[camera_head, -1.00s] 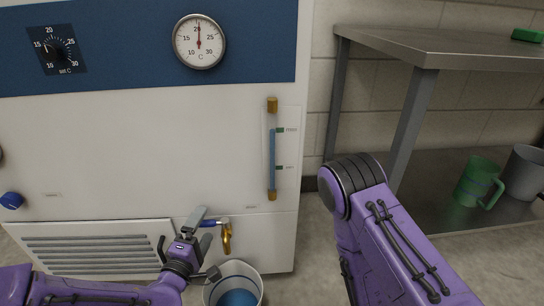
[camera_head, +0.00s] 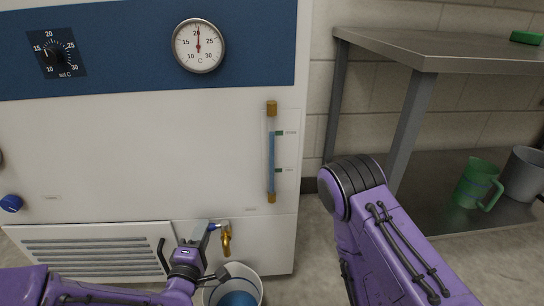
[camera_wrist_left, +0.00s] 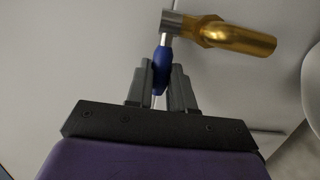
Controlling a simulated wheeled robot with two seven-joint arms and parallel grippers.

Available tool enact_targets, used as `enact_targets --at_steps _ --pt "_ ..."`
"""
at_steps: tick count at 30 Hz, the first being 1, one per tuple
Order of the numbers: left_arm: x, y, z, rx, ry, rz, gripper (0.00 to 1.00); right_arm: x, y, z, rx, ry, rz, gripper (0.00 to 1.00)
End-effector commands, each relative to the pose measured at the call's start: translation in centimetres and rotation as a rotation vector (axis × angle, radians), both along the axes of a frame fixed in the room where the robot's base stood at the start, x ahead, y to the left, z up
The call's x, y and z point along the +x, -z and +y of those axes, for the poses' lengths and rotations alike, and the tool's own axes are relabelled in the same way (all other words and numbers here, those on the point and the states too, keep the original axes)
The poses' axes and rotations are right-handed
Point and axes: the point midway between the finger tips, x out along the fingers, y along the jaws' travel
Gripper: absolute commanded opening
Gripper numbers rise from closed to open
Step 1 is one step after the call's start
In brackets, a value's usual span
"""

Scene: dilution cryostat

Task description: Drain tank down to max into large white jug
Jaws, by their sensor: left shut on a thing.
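The brass drain tap (camera_head: 226,240) sticks out low on the tank's white front. My left gripper (camera_head: 211,250) is shut on its blue lever (camera_wrist_left: 161,71), with a finger on each side in the left wrist view (camera_wrist_left: 162,88). The white jug (camera_head: 256,277) stands on the floor below the spout, with blue liquid (camera_head: 238,299) inside. I cannot make out a stream. My right gripper is out of view.
A metal shelf unit (camera_head: 450,48) stands at the right. A green jug (camera_head: 473,188) and a grey jug (camera_head: 524,174) sit on its lower shelf. A round thermometer (camera_head: 199,45) and a dial (camera_head: 54,52) are above. My right arm fills the lower right.

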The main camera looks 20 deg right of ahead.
Motion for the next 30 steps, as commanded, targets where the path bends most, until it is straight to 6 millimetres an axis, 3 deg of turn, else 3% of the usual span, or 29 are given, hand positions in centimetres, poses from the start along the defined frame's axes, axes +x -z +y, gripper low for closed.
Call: enact_targets --at_steps 17,30 --pt "-2.1 0.2 0.1 0.004 -0.286 0.002 0.00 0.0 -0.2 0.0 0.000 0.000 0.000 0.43" --pt "-2.1 0.2 0.1 0.003 -0.292 0.004 0.00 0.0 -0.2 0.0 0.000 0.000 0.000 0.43"
